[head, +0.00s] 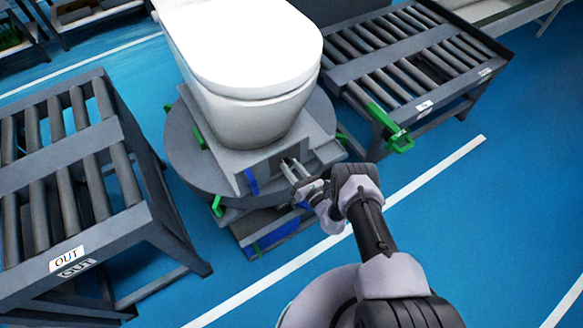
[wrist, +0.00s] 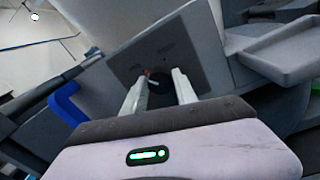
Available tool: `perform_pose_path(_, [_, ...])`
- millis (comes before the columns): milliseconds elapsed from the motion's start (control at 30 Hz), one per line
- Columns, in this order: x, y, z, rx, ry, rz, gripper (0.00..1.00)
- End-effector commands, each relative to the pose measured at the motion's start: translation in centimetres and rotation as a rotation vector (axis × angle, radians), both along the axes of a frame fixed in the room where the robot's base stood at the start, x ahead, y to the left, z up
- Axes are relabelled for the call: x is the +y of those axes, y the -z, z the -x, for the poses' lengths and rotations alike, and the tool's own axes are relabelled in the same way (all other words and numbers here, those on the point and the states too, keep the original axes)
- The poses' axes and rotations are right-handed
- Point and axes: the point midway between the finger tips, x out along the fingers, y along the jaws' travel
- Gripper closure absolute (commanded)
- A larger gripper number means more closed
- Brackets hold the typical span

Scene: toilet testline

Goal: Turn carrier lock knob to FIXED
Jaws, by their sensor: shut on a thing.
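The carrier lock knob (wrist: 158,82) is a small dark round knob with a light and orange mark on a grey panel (wrist: 190,45) in the wrist view. My gripper (wrist: 160,80) has its two pale fingers on either side of the knob and is shut on it. In the head view my gripper (head: 289,166) reaches to the panel on the front of the grey carrier (head: 225,160). The knob is hidden there by the fingers. The lettering on the panel is too small to read.
A white toilet (head: 250,60) stands on the carrier, above a round grey turntable (head: 185,140). A roller conveyor marked OUT (head: 75,180) is at left, and another roller conveyor (head: 410,60) is at upper right. Blue floor (head: 470,210) is clear at right.

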Motion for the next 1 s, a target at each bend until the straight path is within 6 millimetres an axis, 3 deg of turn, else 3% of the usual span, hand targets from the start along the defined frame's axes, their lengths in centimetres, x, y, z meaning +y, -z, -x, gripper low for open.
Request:
perform_pose_path(267, [-0.02, 0.51, -0.04, 0.086, -0.001, -0.127, 1.0])
perform_pose_path(1000, [-0.1, 0.73, -0.06, 0.477, -0.001, -0.705, 1.0])
